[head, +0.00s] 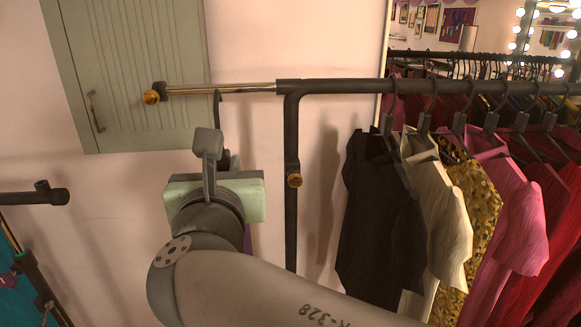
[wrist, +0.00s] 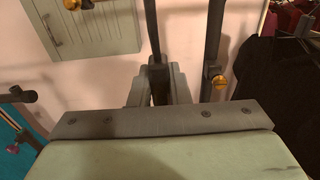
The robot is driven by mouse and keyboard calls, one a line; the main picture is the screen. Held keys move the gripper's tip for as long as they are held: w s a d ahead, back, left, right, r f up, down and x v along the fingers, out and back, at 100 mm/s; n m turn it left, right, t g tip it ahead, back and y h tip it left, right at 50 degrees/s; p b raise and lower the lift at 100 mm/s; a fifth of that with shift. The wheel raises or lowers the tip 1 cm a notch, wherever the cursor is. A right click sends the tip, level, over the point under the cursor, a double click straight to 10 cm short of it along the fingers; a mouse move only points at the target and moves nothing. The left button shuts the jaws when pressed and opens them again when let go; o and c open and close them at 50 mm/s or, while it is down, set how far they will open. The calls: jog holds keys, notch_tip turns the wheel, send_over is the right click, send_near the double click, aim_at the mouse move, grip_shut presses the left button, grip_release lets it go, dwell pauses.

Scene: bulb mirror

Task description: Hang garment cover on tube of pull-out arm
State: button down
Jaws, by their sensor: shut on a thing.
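The pull-out arm is a thin shiny tube (head: 225,89) with a brass knob (head: 151,96) at its free left end, sliding out of a dark rail. My gripper (head: 222,160) is below the tube, seen from behind. In the wrist view my gripper (wrist: 155,86) is shut on a dark upright hanger stem (wrist: 152,35). The hanger's hook (head: 217,97) shows at the height of the tube; I cannot tell whether it rests on it. The garment cover is mostly hidden behind my arm; a purple sliver (head: 247,238) beside the arm may be part of it.
A dark post (head: 291,220) with a brass knob (head: 295,180) stands right of my gripper. Dark, cream, yellow and pink garments (head: 385,210) hang farther right. A grey-green cabinet (head: 130,60) is on the wall at upper left. Another dark rail end (head: 35,197) juts in at left.

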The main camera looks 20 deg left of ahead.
jog(key=shift+r+p+x, duration=0.2)
jog(key=shift+p+x, duration=0.3)
jog(key=shift+x, duration=4.45)
jog(key=shift+r+p+x, duration=0.2)
jog(key=shift+p+x, duration=0.25)
jog(key=shift+x, duration=4.5)
jog(key=shift+f, duration=0.1)
jog(key=shift+f+b, duration=0.85)
jog(key=shift+b, duration=0.35)
jog(key=c, duration=1.3)
grip_release()
jog(key=shift+s+f, duration=0.1)
jog(key=shift+s, duration=0.1)
jog(key=shift+f+b+v, duration=0.1)
jog(key=shift+b+v, duration=0.5)
jog(key=shift+v, duration=1.1)
jog(key=shift+f+b+v, duration=0.15)
jog(key=shift+b+v, duration=0.4)
jog(key=shift+v, duration=1.15)
